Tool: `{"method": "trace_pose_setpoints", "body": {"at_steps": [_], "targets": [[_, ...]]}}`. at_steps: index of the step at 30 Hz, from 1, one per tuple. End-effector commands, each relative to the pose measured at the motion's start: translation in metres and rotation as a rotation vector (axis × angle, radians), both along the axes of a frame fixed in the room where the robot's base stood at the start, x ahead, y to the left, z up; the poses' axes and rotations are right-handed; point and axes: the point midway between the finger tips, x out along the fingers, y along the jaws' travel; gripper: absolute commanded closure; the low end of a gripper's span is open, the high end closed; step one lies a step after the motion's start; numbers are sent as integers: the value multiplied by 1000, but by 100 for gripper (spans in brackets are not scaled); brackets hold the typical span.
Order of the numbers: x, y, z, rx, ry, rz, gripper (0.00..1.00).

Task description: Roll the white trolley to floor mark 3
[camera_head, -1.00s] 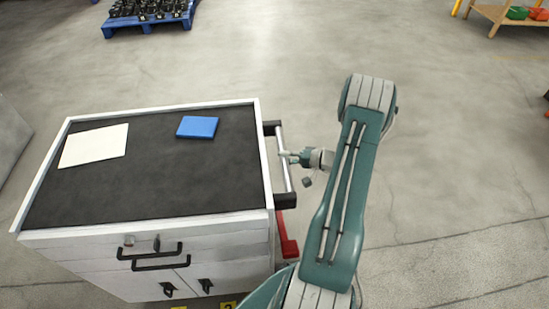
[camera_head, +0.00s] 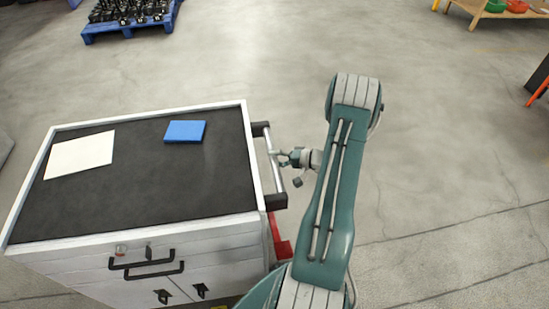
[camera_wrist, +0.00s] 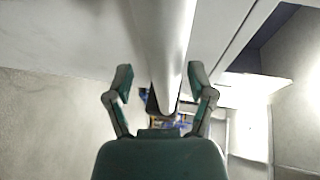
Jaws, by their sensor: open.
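The white trolley (camera_head: 238,228) stands at the left in the head view, with a dark top mat, drawers and black handles on its near side. Its push bar (camera_head: 273,165) is a pale vertical-looking rail between two black brackets on its right side. My gripper (camera_head: 278,158) is at this bar, reaching in from the right. In the wrist view my gripper (camera_wrist: 160,88) has its two green fingers apart, one on each side of the pale bar (camera_wrist: 160,40). The fingers look clear of the bar. No floor mark with a readable 3 shows.
A white sheet (camera_head: 80,155) and a blue box (camera_head: 185,131) lie on the trolley top. A blue pallet (camera_head: 130,27) with black parts stands at the back left. A wooden rack (camera_head: 492,14) stands at the back right. The floor between is clear.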

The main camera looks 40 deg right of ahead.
Motion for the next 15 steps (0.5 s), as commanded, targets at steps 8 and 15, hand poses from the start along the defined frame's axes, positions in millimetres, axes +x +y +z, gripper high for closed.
{"method": "trace_pose_setpoints", "body": {"at_steps": [8, 15], "targets": [[-4, -4, 3, -3, -4, -3, 29], [-40, -30, 10, -1, -4, -6, 29]]}}
